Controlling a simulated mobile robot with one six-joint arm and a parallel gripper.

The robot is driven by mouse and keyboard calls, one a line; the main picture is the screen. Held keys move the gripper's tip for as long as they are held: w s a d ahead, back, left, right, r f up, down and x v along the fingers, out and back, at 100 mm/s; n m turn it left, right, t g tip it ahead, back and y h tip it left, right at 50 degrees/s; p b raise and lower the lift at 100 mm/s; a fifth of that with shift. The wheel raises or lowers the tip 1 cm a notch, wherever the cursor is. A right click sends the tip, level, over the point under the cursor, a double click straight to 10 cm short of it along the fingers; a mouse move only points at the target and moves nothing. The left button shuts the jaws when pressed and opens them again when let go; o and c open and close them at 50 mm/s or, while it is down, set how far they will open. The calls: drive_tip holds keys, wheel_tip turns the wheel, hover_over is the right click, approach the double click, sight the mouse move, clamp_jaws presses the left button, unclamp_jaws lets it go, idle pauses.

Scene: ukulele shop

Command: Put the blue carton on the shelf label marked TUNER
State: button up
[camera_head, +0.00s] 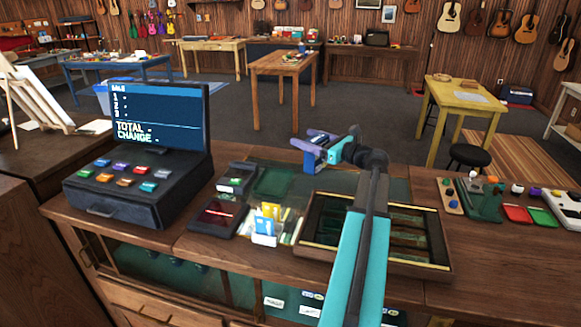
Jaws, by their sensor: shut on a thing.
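My gripper (311,142), with purple fingers, is in the middle of the view, at the end of my teal and dark arm. It is shut on a small blue carton (313,160) with a white part, held over the counter (231,251) near its far edge. The carton appears raised above the counter, but the exact gap is hard to judge. Small white labels (273,302) show low in the counter's front. Another label (312,295) shows there with blue on it. Their words are too small to read, so I cannot tell which is marked TUNER.
A cash register (137,190) with a screen stands left on the counter. Small yellow and white packets (264,230) and dark trays (218,215) are mid-counter. A dark compartmented case (448,262) lies under my arm. Small coloured items (516,214) crowd the right.

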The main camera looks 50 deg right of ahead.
drive_tip(key=shift+f+p, duration=0.3)
drive_tip(key=shift+f, duration=1.95)
drive_tip(key=shift+f+p, duration=0.4)
drive_tip(key=shift+f, duration=1.45)
drive_tip(key=shift+f, duration=0.15)
drive_tip(key=o, duration=1.1)
drive_tip(key=shift+o, duration=0.2)
drive_tip(key=shift+s, duration=0.1)
drive_tip(key=s+d+b, duration=0.1)
drive_tip(key=s+b, duration=0.1)
drive_tip(key=s, duration=1)
drive_tip(key=shift+b, duration=0.3)
